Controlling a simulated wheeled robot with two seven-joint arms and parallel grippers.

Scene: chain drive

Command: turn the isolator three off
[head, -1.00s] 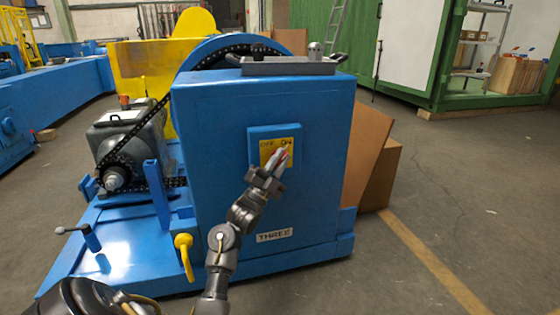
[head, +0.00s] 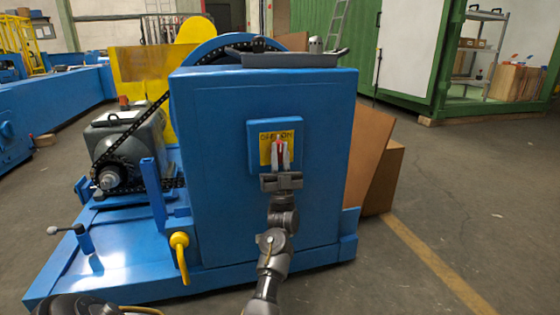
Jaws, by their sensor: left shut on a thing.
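The isolator is a blue box (head: 254,153) with a yellow plate (head: 265,150) on the front of the blue cabinet (head: 215,215) labelled THREE in the earlier frame. OFF is at the plate's left, ON at its right. The THREE label is hidden behind my arm. My right gripper is not in view.
A chain (head: 135,130) runs from the grey motor (head: 125,140) up to a large wheel at left. Cardboard (head: 370,150) leans at right; the floor there is clear.

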